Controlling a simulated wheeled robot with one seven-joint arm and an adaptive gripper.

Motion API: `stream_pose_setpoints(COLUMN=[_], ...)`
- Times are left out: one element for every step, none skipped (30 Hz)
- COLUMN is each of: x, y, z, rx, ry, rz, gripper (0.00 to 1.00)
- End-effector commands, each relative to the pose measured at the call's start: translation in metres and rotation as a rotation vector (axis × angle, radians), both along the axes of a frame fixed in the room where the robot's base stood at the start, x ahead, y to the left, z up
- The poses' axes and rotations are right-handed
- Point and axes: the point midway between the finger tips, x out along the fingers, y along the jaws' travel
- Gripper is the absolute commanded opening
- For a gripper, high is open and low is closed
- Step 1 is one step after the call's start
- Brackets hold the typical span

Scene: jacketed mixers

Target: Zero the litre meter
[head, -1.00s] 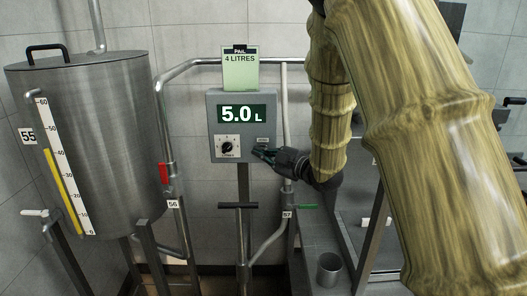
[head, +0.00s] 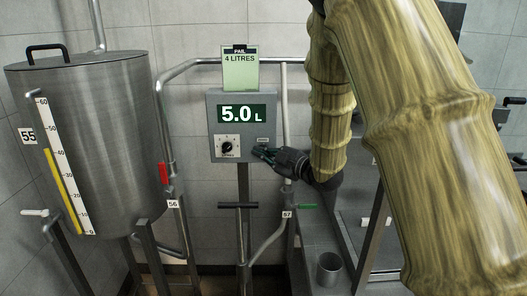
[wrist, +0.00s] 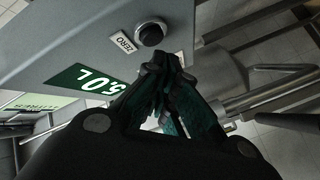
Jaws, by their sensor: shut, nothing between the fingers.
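The litre meter (head: 219,153) is a grey box on a post, and its green display (head: 241,114) reads 5.0 L. A black dial (head: 227,147) sits on its lower left front. In the wrist view a ZERO label (wrist: 122,43) stands beside a round black button (wrist: 150,34) on the meter's face. My gripper (head: 261,151) is shut and empty, at the lower right of the meter. In the wrist view the closed fingertips (wrist: 167,62) are just below the button and appear apart from it. The button itself is hidden in the head view.
A green card (head: 240,74) reading "PAIL 4 LITRES" stands above the meter. A steel tank (head: 105,130) marked 55 stands left. A red-handled valve (head: 163,173) and a green-handled valve (head: 307,207) are on pipes nearby. A metal cup (head: 328,270) stands below right.

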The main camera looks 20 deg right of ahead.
Motion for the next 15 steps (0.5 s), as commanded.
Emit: stream_pose_setpoints(x=[0.0000,0.0000,0.0000,0.0000,0.0000,-0.0001,0.0000,0.0001,0.0004,0.0008,0.0013,0.0023,0.0031,0.0039,0.0052], y=[-0.0001,-0.0001,-0.0002,-0.0002,-0.0002,-0.0002,-0.0002,-0.0003,-0.0003,-0.0004,-0.0005,-0.0008,-0.0010,-0.0012,-0.0016], z=[0.0001,0.0001,0.0000,0.0000,0.0000,0.0000,0.0000,0.0000,-0.0001,-0.0001,0.0000,0.0000,0.0000,0.0001,0.0000], rx=[0.000,0.000,0.000,0.000,0.000,0.000,0.000,0.000,0.000,0.000,0.000,0.000,0.000,0.000,0.000], ry=[0.000,0.000,0.000,0.000,0.000,0.000,0.000,0.000,0.000,0.000,0.000,-0.001,-0.001,-0.001,-0.001], rz=[0.000,0.000,0.000,0.000,0.000,0.000,0.000,0.000,0.000,0.000,0.000,-0.001,-0.001,-0.001,-0.001], gripper=[0.00,0.00,0.00,0.00,0.00,0.00,0.00,0.00,0.00,0.00,0.00,0.00,0.00,0.00,0.00])
